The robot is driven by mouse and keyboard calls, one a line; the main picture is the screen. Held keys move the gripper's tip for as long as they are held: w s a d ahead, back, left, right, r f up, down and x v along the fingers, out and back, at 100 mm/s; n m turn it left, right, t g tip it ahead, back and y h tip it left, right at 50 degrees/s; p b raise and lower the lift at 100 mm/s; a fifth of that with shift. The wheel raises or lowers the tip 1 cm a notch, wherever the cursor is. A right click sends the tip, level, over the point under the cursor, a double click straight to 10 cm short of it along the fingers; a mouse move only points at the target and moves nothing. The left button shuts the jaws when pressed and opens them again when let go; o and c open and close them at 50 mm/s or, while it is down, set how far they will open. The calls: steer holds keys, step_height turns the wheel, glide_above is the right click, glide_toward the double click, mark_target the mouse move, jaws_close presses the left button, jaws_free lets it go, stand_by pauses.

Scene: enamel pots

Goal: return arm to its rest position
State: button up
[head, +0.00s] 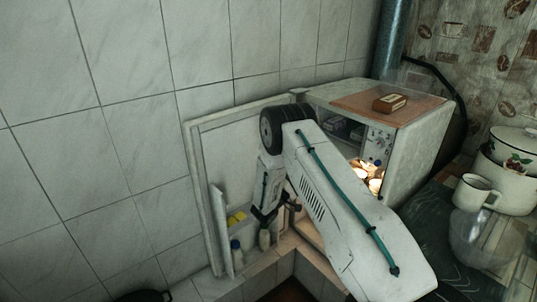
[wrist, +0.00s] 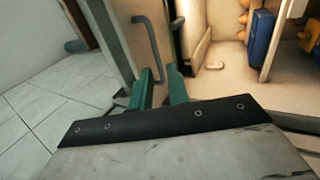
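My arm, white with a teal cable, reaches across the head view toward an open white door (head: 205,165) of a small fridge-like cabinet (head: 420,150). My gripper (head: 268,213) is low in front of the door's inner side, small and partly hidden there. In the wrist view, its two green fingers (wrist: 160,78) stand a little apart. A bent grey handle (wrist: 150,42) runs down to the gap between them; I cannot tell whether they touch it. I see nothing held.
Door shelves hold bottles (head: 237,252) close to my gripper. A small box (head: 390,103) lies on the cabinet top. A white mug (head: 474,190), an enamel pot (head: 510,180) and a clear bowl (head: 478,238) stand at right. The tiled wall (head: 90,120) is at left.

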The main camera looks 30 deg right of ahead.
steer(key=s+d+f+n+g+y, duration=0.2)
steer(key=s+f+g, duration=0.1)
steer(key=s+g, duration=0.25)
steer(key=s+a+r+m+g+y, duration=0.25)
steer(key=s+r+g+y, duration=0.4)
steer(key=s+r, duration=0.4)
steer(key=s+a+r+m+t+y, duration=0.1)
steer(key=s+a+r+t+y, duration=0.3)
steer(key=s+a+r+y, duration=0.3)
steer(key=s+a+r+m+t+y, duration=0.1)
steer(key=s+a+r+t+y, duration=0.3)
steer(key=s+a+r+y, duration=0.3)
steer(key=s+a+r, duration=0.2)
steer(key=s+a, duration=0.2)
steer(key=s, duration=0.2)
steer(key=s+a+r, duration=0.3)
steer(key=s, duration=0.4)
steer(key=shift+a+r+t, duration=0.25)
steer(key=shift+a+t, duration=0.05)
steer(key=shift+a, duration=0.05)
